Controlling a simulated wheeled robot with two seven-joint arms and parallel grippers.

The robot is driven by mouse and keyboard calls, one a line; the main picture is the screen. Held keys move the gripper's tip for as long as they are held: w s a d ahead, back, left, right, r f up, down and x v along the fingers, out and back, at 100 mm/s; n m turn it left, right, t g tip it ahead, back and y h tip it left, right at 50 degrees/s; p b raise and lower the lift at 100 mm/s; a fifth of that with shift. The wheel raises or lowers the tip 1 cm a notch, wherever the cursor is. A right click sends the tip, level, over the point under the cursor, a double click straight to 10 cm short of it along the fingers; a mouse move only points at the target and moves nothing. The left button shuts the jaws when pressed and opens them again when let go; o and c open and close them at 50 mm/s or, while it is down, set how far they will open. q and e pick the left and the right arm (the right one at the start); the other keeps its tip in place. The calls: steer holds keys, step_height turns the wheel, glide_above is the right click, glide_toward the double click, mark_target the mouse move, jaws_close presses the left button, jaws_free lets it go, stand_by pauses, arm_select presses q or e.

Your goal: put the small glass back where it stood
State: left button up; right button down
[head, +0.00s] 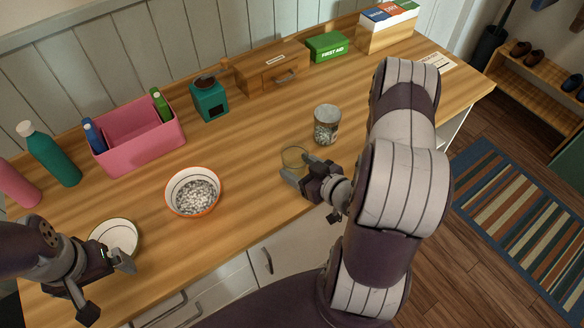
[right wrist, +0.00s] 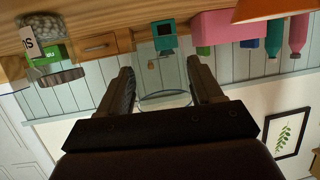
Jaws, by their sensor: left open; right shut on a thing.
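The small glass (head: 294,157) is clear and stands out faintly against the wood near the front of the counter, left of a lidded jar (head: 327,126). My right gripper (head: 299,178) is shut on it, and in the right wrist view the glass (right wrist: 165,99) shows between the two fingers (right wrist: 165,88). I cannot tell whether its base touches the counter. No mark shows where it stood. My left gripper (head: 106,287) is open and empty at the front left, beside a small white dish (head: 113,237) that its arm partly covers.
A bowl of pale pieces (head: 172,203) stands mid-counter. Behind are a pink caddy (head: 140,148), a teal grinder (head: 210,101), a wooden drawer box (head: 262,75) and a green first aid box (head: 327,46). Bottles (head: 52,158) stand left.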

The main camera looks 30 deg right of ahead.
steer(key=x, duration=0.3)
steer(key=f+x, duration=0.1)
steer(key=x, duration=0.2)
steer(key=shift+w+d+f, duration=0.1)
steer(key=shift+d+f, duration=0.05)
step_height(320, 180, down, 4)
steer(key=shift+r+p, duration=0.15)
steer(key=shift+p, duration=0.3)
steer(key=shift+w+f, duration=0.1)
steer(key=shift+f, duration=0.15)
steer(key=shift+f, duration=0.1)
steer(key=shift+c, duration=0.8)
jaws_free()
